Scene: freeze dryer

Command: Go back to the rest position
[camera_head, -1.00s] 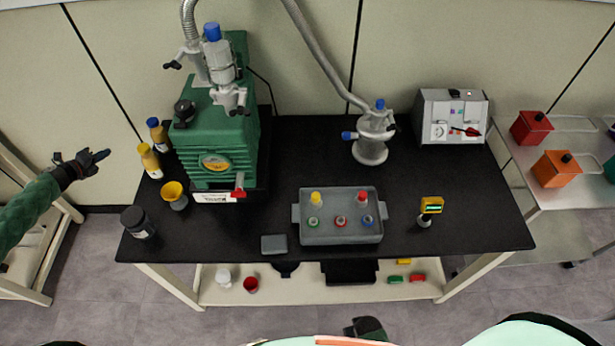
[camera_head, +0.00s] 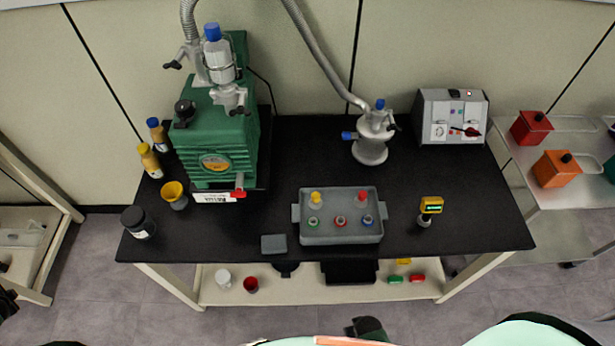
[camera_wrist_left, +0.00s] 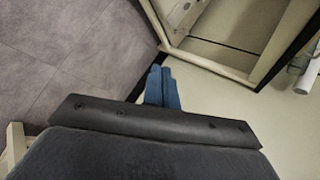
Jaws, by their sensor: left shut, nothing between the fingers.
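My left gripper (camera_wrist_left: 161,86) shows in the left wrist view, with its two blue-grey fingers together and nothing between them. It hangs over open floor beside a pale shelf frame, clear of the black table. In the head view only a dark bit of my left arm shows at the far left edge, and the gripper itself cannot be made out there. My right gripper is not clearly in view.
The black table (camera_head: 270,225) holds a green pump (camera_head: 215,145), a grey tray (camera_head: 340,233) and a grey instrument box (camera_head: 452,116). A pale shelf unit (camera_head: 30,285) stands at the left. Grey floor (camera_head: 110,290) lies open between shelf and table.

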